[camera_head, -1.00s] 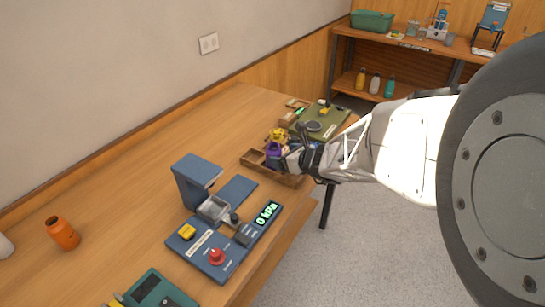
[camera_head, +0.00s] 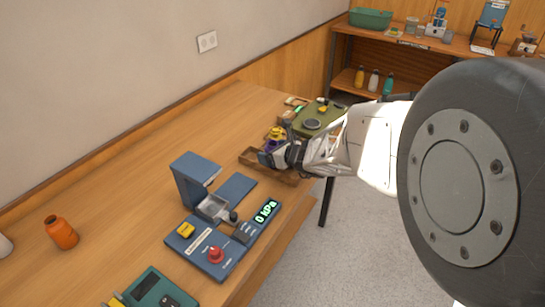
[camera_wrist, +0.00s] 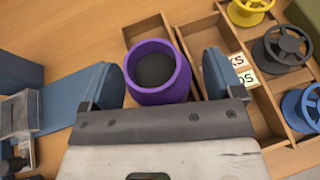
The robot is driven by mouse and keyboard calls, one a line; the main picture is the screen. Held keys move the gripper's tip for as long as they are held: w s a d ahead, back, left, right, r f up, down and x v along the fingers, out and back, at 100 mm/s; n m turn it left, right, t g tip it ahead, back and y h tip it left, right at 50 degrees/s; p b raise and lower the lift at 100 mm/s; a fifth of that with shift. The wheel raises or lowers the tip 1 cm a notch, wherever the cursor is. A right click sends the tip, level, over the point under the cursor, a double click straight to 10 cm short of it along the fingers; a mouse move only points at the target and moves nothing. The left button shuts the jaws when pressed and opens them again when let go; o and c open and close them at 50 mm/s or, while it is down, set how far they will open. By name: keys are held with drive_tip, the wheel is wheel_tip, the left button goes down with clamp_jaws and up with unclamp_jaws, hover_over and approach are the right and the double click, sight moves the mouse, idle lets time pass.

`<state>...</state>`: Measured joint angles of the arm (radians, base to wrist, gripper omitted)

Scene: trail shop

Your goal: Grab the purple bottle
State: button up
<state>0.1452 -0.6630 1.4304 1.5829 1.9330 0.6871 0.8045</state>
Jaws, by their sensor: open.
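The purple bottle (camera_wrist: 157,72) stands upright, seen from above in the wrist view with a dark round opening or top. In the head view the purple bottle (camera_head: 271,146) shows only partly, hidden behind my gripper. My gripper (camera_wrist: 165,80) is open, with one blue-grey finger on each side of the bottle. There is a small gap on the left and a wider gap on the right. In the head view my gripper (camera_head: 274,154) reaches over the wooden tray at the bottle.
A divided wooden tray (camera_head: 287,178) lies around the bottle, holding yellow, black and blue spools (camera_wrist: 283,50). A blue press device (camera_head: 192,180) with a pressure panel (camera_head: 212,248) stands nearby. An orange bottle (camera_head: 61,233) stands far left.

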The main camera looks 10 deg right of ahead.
idle(0.3)
drive_tip(key=c, duration=1.1)
drive_tip(key=shift+r, duration=0.2)
drive_tip(key=shift+r, duration=4.85)
